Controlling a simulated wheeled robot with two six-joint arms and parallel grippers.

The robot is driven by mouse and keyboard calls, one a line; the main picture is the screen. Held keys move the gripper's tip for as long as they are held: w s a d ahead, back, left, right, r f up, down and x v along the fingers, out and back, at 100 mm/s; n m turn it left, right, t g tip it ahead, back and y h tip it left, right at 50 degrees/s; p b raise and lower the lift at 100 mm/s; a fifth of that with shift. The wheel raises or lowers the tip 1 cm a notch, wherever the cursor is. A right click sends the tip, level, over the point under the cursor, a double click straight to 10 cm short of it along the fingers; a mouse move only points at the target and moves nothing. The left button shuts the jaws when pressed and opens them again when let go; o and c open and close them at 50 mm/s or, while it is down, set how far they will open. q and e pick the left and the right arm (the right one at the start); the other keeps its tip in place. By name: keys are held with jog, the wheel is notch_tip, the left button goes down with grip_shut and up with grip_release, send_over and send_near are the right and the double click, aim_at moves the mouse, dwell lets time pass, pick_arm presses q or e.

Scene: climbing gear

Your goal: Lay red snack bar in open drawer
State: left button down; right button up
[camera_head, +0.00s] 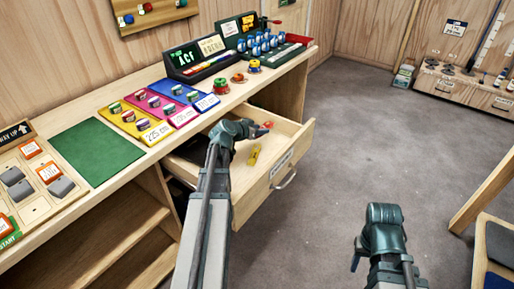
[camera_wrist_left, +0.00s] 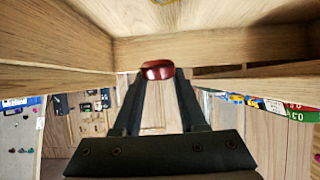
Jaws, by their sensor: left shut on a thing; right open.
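The red snack bar (camera_wrist_left: 157,69) is pinched between the fingertips of my left gripper (camera_wrist_left: 158,84) in the left wrist view. In the head view a small part of the red snack bar (camera_head: 268,124) shows beside my left gripper (camera_head: 259,130), at the open drawer (camera_head: 262,188). The wooden drawer walls surround the bar in the wrist view; I cannot tell whether it touches the floor. My right gripper (camera_head: 356,256) is open and empty, over the grey floor, right of the drawer; its fingers are mostly hidden.
A yellow bar (camera_head: 254,155) lies in the drawer near its front. The bench (camera_head: 95,202) above holds a green mat (camera_head: 97,151), coloured trays with small tins, signs and blue items. A blue-seated wooden chair (camera_head: 497,245) stands at the right. The floor between is clear.

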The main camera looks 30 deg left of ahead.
aim_at(260, 148)
pick_arm(q)
jog(key=shift+f+b, duration=0.3)
jog(key=shift+f, duration=0.55)
pick_arm(e)
jog(key=shift+f, duration=0.9)
pick_arm(q)
jog(key=shift+f, duration=0.1)
pick_arm(e)
jog(key=shift+f, duration=0.1)
pick_arm(q)
notch_tip(260, 148, down, 4)
jog(key=b, duration=0.3)
jog(key=shift+r+b, duration=0.25)
jog(key=shift+b, duration=0.1)
pick_arm(e)
notch_tip(260, 148, down, 4)
jog(key=shift+r, duration=0.25)
pick_arm(q)
jog(key=shift+f+b, duration=0.55)
jog(key=shift+c, duration=2.3)
grip_release()
pick_arm(e)
jog(key=shift+f, duration=0.5)
